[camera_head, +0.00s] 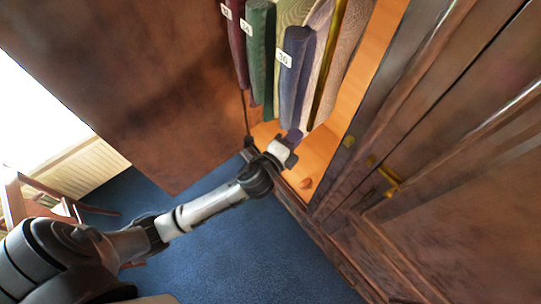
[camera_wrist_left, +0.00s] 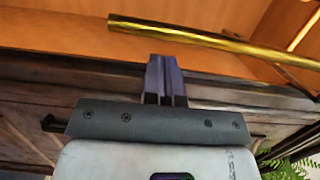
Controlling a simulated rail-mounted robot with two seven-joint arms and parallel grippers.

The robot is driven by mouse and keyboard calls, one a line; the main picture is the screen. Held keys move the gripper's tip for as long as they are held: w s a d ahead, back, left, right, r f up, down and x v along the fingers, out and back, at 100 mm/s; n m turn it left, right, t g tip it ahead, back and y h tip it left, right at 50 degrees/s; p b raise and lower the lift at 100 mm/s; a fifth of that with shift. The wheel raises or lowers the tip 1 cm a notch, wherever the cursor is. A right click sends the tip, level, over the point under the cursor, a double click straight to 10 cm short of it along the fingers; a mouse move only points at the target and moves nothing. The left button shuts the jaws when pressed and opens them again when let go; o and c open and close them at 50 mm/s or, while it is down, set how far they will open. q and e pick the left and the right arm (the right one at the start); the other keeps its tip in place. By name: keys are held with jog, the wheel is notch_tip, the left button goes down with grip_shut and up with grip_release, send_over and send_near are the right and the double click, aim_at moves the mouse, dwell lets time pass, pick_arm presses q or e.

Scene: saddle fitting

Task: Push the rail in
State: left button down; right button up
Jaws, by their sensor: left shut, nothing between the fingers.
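A brass-coloured rail (camera_head: 329,66) slants through the open cabinet beside the hanging garments in the head view. In the left wrist view the rail (camera_wrist_left: 205,38) crosses the top, with its left end in sight. My left gripper (camera_head: 291,137) is at the cabinet's lower front edge, under the blue garment. Its fingers (camera_wrist_left: 165,76) are shut and empty, just below the rail in the wrist picture. I cannot tell whether they touch it. My right gripper is in neither view.
Several garments hang in the cabinet; a blue one (camera_head: 294,75) with a white number tag is nearest. A dark wooden panel (camera_head: 140,80) is at left, dark doors with brass fittings (camera_head: 389,181) at right. Blue carpet (camera_head: 240,245) lies below. Green leaves (camera_wrist_left: 288,160) show at the wrist view's lower right.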

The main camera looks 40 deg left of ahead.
pick_arm(q)
jog(key=s+b, duration=0.2)
jog(key=s, duration=0.6)
jog(key=w+a+f+m+t+b, duration=0.1)
jog(key=a+f+m+b, duration=0.5)
jog(key=a+f+b, duration=0.5)
jog(key=w+d+r+m+h+p, duration=0.2)
jog(key=w+d+r+m+h, duration=0.2)
jog(key=m, duration=1.2)
jog(key=w+d+h, duration=0.3)
jog(key=w+d, duration=0.3)
jog(key=w, duration=0.2)
jog(key=shift+w+g+h, duration=0.15)
jog(key=shift+g+h, duration=0.15)
